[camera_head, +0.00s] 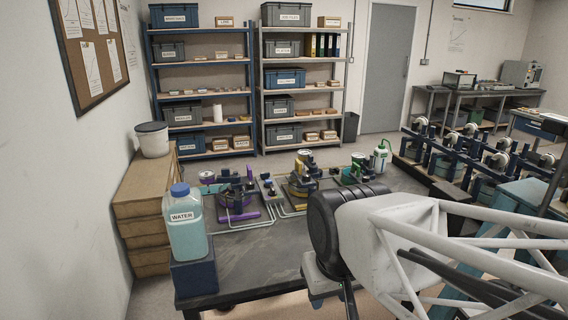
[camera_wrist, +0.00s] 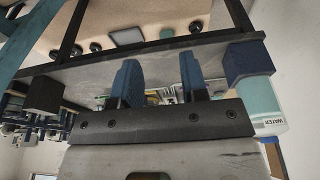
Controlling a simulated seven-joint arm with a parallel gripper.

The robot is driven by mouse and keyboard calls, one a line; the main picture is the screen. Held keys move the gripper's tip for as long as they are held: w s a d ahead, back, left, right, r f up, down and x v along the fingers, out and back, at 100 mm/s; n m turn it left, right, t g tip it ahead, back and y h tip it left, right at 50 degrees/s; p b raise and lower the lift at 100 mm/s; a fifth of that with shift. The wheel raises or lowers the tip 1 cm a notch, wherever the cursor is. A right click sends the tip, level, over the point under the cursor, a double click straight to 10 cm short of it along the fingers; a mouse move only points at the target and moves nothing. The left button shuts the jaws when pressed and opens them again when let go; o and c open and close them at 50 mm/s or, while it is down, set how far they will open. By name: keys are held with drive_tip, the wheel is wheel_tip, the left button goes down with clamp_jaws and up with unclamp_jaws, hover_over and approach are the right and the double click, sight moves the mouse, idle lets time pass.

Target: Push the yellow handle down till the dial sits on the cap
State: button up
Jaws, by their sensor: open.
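Three small lever frames stand on the dark bench: a purple one (camera_head: 236,197) at left, a yellow one (camera_head: 301,186) in the middle and a green one (camera_head: 355,173) at right. The yellow handle is small here, partly among dark parts, and I cannot tell its angle. A pale round top (camera_head: 304,154) shows at the yellow frame; dial and cap cannot be told apart. My gripper shows in the wrist view (camera_wrist: 161,78) with two blue fingers apart and nothing between them. In the head view my arm hides most of it, at the bench's near side, away from the yellow frame.
A water jug (camera_head: 186,222) stands on a dark blue block (camera_head: 194,274) at the bench's near left corner. Pale pipes (camera_head: 262,219) run along the bench (camera_head: 258,262) among the frames. A green and white bottle (camera_head: 381,155) stands behind right. The near left bench top is bare.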

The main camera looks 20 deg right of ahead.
drive_tip(key=shift+w+r, duration=0.1)
drive_tip(key=shift+c, duration=0.2)
drive_tip(key=w+d+r, duration=0.2)
drive_tip(key=w+r, duration=0.1)
drive_tip(key=w, duration=0.7)
drive_tip(key=w+d+r+g, duration=0.1)
drive_tip(key=w+r, duration=0.3)
drive_tip(key=w, duration=0.5)
drive_tip(key=w+d+r, duration=0.2)
drive_tip(key=w+r, duration=0.1)
drive_tip(key=w, duration=0.7)
drive_tip(key=g, duration=0.2)
hover_over(298, 161)
drive_tip(key=f, duration=0.6)
drive_tip(key=shift+s+f, duration=0.1)
drive_tip(key=shift+s, duration=0.15)
drive_tip(key=shift+w+d+f, duration=0.1)
drive_tip(key=shift+w, duration=0.1)
drive_tip(key=shift+f, duration=0.15)
drive_tip(key=shift+f, duration=3.8)
